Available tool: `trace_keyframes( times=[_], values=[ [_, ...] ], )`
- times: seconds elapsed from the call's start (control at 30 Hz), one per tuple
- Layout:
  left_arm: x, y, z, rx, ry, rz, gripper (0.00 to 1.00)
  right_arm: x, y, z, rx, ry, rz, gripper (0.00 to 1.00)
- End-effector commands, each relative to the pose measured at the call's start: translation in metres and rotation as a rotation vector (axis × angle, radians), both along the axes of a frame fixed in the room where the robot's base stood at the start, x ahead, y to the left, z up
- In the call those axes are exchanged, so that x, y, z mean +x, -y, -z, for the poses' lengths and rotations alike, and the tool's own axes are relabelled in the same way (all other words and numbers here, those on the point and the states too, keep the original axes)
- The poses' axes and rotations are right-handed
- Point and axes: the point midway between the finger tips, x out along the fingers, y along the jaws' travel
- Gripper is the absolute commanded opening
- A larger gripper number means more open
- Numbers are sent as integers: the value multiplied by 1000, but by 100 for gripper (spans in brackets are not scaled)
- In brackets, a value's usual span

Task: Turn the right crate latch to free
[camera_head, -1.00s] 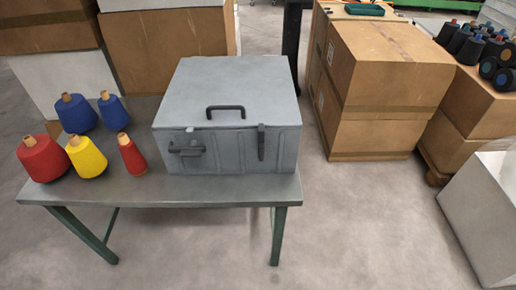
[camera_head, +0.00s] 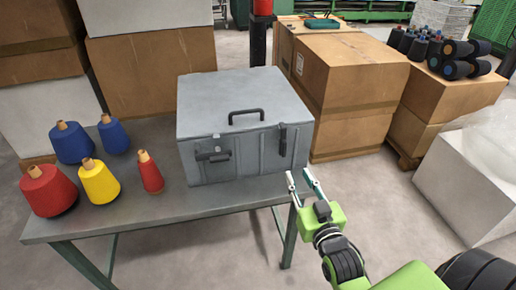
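A grey metal crate (camera_head: 245,110) with a shut lid and a black top handle (camera_head: 246,116) sits on the right part of a grey table (camera_head: 200,207). Its right latch (camera_head: 282,140) is a dark upright bar on the front face, near the right corner. Its left latch (camera_head: 213,156) lies level. My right gripper (camera_head: 299,178) is in front of the crate's lower right corner, below the right latch and apart from it. Its two thin fingers are spread, with nothing between them. My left gripper is not in view.
Several thread cones, red (camera_head: 48,190), yellow (camera_head: 99,181) and blue (camera_head: 71,143), stand on the table left of the crate. Cardboard boxes (camera_head: 350,92) stand behind and to the right. A white block (camera_head: 465,185) is at far right. Floor right of the table is open.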

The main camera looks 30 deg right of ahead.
Motion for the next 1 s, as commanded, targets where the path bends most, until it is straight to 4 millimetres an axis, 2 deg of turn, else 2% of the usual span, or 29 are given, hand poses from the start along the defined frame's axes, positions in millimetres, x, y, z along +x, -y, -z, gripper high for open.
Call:
trace_keyframes(
  times=[0.03,0.1,0.27,0.7,0.83,1.0],
  values=[
    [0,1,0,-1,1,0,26,-2,3,-11,-6,19,6,26],
    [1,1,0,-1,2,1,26,-2,4,-20,-11,36,10,26],
    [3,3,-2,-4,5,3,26,10,8,-24,-12,41,10,26],
    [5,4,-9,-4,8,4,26,91,27,-24,-12,41,9,26],
    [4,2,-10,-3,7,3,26,111,32,-24,-13,40,9,26],
    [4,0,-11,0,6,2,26,127,35,-23,-11,38,9,26]
  ],
)
